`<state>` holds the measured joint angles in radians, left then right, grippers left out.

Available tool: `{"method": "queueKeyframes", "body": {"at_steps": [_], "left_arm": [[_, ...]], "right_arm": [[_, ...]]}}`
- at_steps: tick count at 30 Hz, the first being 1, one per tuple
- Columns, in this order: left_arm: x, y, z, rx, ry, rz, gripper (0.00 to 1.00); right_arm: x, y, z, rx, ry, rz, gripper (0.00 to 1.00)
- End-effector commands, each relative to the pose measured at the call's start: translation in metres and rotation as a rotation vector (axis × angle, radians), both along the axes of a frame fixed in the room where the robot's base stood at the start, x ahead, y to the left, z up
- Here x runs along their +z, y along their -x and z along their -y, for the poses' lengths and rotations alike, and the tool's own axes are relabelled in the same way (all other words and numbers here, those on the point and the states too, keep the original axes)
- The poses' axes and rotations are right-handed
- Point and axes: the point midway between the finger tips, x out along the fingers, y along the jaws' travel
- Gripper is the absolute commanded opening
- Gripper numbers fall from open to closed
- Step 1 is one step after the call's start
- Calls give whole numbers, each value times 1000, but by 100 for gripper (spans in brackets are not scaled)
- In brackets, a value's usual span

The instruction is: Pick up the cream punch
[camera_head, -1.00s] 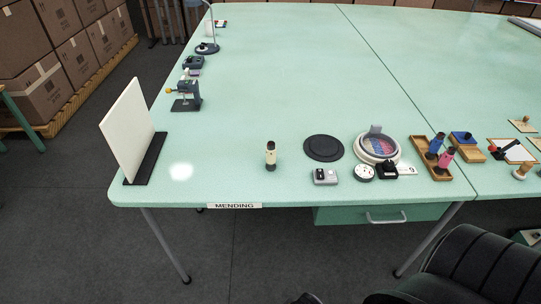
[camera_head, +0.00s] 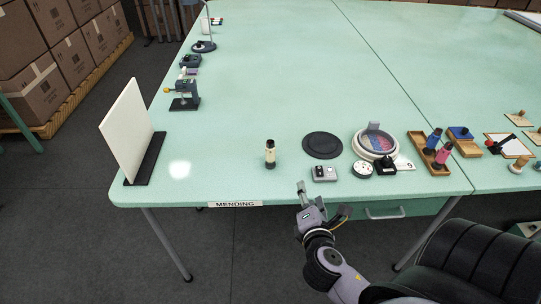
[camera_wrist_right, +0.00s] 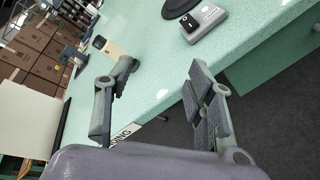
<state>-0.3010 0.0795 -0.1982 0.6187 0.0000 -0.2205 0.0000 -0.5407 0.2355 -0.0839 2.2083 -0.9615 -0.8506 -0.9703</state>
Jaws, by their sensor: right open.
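My left gripper is not in view.
A white upright panel (camera_head: 127,130) stands at the left corner. The table (camera_head: 225,130) is clear around the punch.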

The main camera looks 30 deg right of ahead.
Motion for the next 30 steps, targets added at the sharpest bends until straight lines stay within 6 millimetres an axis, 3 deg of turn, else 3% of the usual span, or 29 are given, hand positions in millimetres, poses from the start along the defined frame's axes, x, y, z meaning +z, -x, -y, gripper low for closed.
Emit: {"method": "queueKeyframes", "body": {"at_steps": [3,6,9,14,24,30], "left_arm": [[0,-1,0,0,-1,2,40],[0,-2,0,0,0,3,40],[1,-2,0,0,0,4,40],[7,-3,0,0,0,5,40],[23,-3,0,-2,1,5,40],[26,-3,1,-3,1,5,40]], "right_arm": [[20,-23,-6,196,463,-66,50],[25,-34,-17,312,750,-117,50],[26,-40,-25,376,917,-149,50],[29,-57,-25,402,995,-163,50],[28,-128,-4,400,989,-162,50],[26,-154,4,400,987,-163,50]]}}
